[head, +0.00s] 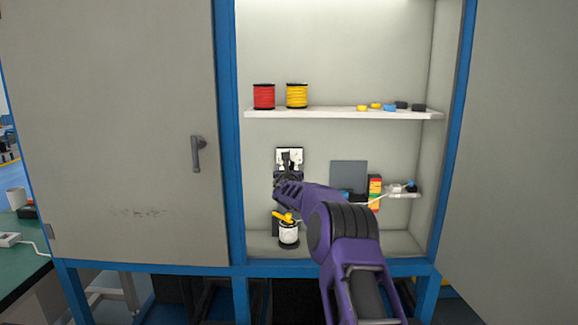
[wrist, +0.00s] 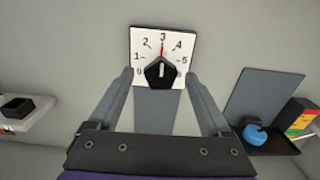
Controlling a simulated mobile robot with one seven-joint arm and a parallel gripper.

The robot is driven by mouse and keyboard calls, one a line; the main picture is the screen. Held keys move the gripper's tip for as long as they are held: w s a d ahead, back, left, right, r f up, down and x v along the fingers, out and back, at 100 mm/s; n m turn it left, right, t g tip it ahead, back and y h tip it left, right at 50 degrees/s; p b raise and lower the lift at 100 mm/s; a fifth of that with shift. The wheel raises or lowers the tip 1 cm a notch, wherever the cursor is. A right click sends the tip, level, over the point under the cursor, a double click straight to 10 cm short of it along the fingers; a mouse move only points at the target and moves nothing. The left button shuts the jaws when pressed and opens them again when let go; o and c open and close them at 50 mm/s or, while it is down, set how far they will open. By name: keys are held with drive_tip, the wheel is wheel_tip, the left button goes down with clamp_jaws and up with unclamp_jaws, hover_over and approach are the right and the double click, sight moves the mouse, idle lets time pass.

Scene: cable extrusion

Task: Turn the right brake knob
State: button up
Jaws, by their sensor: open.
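In the wrist view my gripper (wrist: 160,82) is open, one finger on each side of the knob, with a gap on both sides. Only one dial shows.
A shelf (head: 340,114) above holds a red spool (head: 264,96), a yellow spool (head: 297,95) and several small pieces. To the right are a grey panel (head: 349,175) and a coloured box (head: 375,191).

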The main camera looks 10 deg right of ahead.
drive_tip(key=shift+w+d, duration=0.15)
drive_tip(key=shift+w, duration=0.4)
drive_tip(key=shift+f, duration=0.1)
clamp_jaws()
